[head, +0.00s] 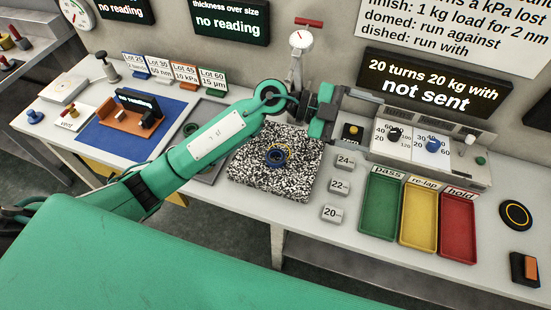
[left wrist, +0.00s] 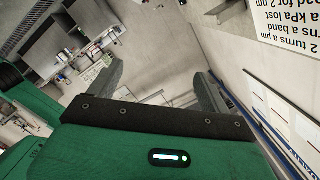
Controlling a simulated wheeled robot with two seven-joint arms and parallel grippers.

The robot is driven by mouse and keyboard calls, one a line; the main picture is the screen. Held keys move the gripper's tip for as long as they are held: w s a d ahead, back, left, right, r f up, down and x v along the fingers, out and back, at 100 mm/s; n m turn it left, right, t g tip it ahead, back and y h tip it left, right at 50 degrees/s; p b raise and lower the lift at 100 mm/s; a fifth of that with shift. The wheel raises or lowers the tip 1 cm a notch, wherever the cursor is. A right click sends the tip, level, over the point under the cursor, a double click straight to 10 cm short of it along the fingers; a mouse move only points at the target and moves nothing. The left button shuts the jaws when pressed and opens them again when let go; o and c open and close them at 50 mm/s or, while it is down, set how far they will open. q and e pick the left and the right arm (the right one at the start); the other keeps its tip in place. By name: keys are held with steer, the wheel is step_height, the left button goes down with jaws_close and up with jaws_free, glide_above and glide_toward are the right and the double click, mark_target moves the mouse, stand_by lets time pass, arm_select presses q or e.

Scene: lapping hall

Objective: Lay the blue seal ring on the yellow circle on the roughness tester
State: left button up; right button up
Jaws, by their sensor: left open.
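A dark blue ring (head: 270,158), which looks like the seal ring, lies flat on a black-and-white speckled block (head: 248,185) in the head view. Some yellow shows around it, which looks like a yellow circle under it. I cannot tell for sure whether this block is the roughness tester. My left gripper (head: 350,110) is above and beyond the block's back right corner, apart from the ring. In the left wrist view its two fingers (left wrist: 158,92) are spread with nothing between them. My right gripper is not in view.
A dial gauge stand (head: 300,45) rises behind the block. Numbered weights (head: 338,187) stand right of it. Green, yellow and red trays (head: 417,240) and a control box (head: 470,172) are further right. A brown device (head: 118,122) sits on a blue mat (head: 92,132) at left.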

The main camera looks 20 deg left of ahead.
arm_select(q)
step_height(320, 180, down, 6)
steer(key=a+g+y, duration=0.1)
steer(key=a+y, duration=0.2)
steer(key=y, duration=0.2)
steer(key=n+y+p, duration=0.2)
steer(key=n+y, duration=0.1)
steer(key=y, duration=0.9)
glide_above(276, 160)
step_height(276, 160, down, 14)
steer(key=shift+w+r, duration=0.15)
steer(key=f+p, duration=0.1)
steer(key=f, duration=0.1)
steer(key=f+p, duration=0.1)
steer(key=f, duration=0.1)
steer(key=shift+s+f, duration=0.2)
steer(key=shift+f, duration=0.5)
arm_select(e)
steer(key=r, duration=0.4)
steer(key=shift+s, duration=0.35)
arm_select(q)
steer(key=shift+c, duration=0.2)
steer(key=c, duration=1.1)
